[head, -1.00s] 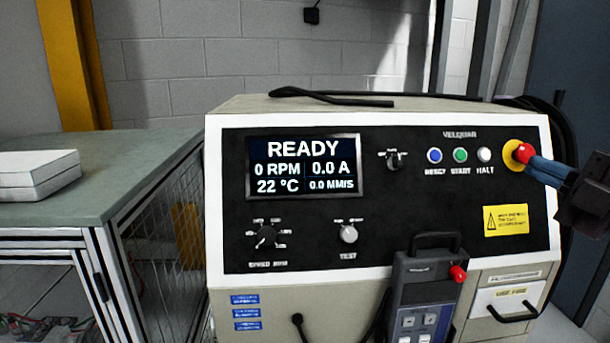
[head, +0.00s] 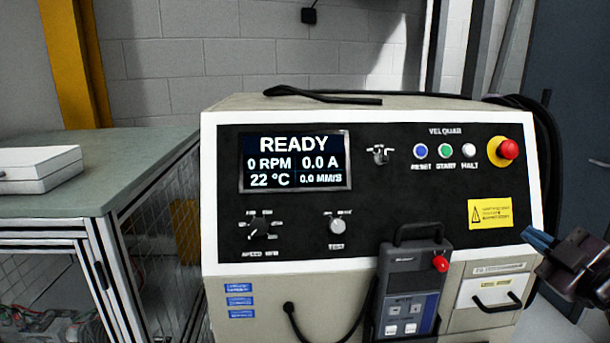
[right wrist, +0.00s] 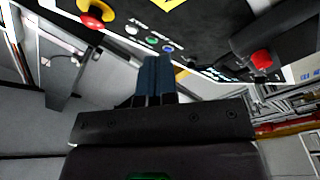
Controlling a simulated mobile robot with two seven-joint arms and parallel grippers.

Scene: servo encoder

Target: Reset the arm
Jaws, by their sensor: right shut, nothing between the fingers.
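My right gripper (head: 538,238) is at the right edge in the head view, in front of the machine's lower right part, apart from the panel. Its blue fingers are shut with nothing between them; they also show in the right wrist view (right wrist: 156,75). The machine's black control panel (head: 390,215) has a screen (head: 295,162) reading READY, 0 RPM, 0.0 A. The red emergency stop button (head: 508,149) on its yellow base is uncovered and untouched. Blue RESET (head: 421,151), green START (head: 445,152) and white HALT (head: 469,151) buttons stand left of it. My left gripper is not in view.
A grey pendant (head: 411,290) with a red button hangs on the machine's front. A drawer (head: 490,291) with a black handle is beside it. A bench (head: 85,203) with a white box (head: 45,168) stands at the left. A black cable lies on the machine's top.

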